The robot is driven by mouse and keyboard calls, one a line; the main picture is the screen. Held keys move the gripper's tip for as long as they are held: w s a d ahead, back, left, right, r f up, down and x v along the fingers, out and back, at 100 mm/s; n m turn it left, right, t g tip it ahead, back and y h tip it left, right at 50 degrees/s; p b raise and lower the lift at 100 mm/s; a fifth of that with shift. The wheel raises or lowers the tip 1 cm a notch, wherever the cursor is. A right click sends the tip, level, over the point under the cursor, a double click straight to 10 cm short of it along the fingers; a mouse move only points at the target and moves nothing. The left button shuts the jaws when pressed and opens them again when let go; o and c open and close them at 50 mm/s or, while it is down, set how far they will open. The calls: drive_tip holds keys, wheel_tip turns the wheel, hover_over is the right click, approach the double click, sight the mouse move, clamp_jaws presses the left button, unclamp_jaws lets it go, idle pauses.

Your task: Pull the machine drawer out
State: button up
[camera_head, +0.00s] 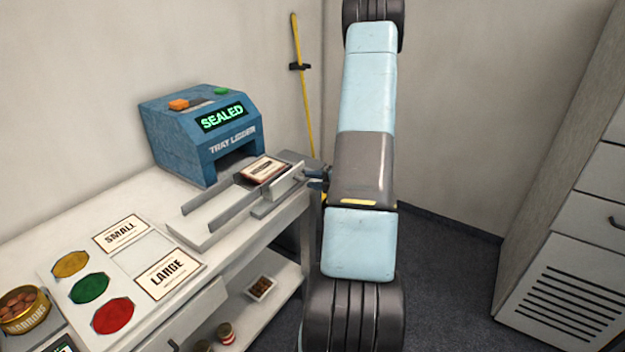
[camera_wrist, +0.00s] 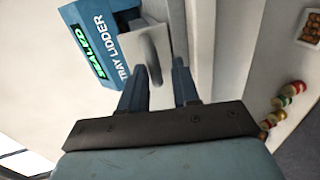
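The blue tray lidder (camera_head: 202,135) stands on the white bench, its screen reading SEALED. Its drawer front, a pale grey plate (camera_head: 286,182), stands clear of the machine's dark opening (camera_head: 237,163). A tray with a printed label on top (camera_head: 265,168) lies behind the plate. My gripper (camera_head: 317,180) is at the right end of the plate, partly hidden by my arm. In the wrist view, my gripper's fingers (camera_wrist: 156,75) are apart, with the grey plate (camera_wrist: 152,45) seen between and beyond them. I cannot tell whether they touch it.
Grey rails (camera_head: 205,212) lie on the bench beside the drawer. A yellow pole (camera_head: 303,90) leans in the corner. A cabinet (camera_head: 575,240) stands at right.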

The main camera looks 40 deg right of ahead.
drive_tip(key=shift+o, duration=0.8)
drive_tip(key=shift+w+r, duration=0.1)
drive_tip(key=v, duration=1.3)
drive_tip(key=shift+s+d, duration=0.2)
drive_tip(key=shift+s, duration=0.2)
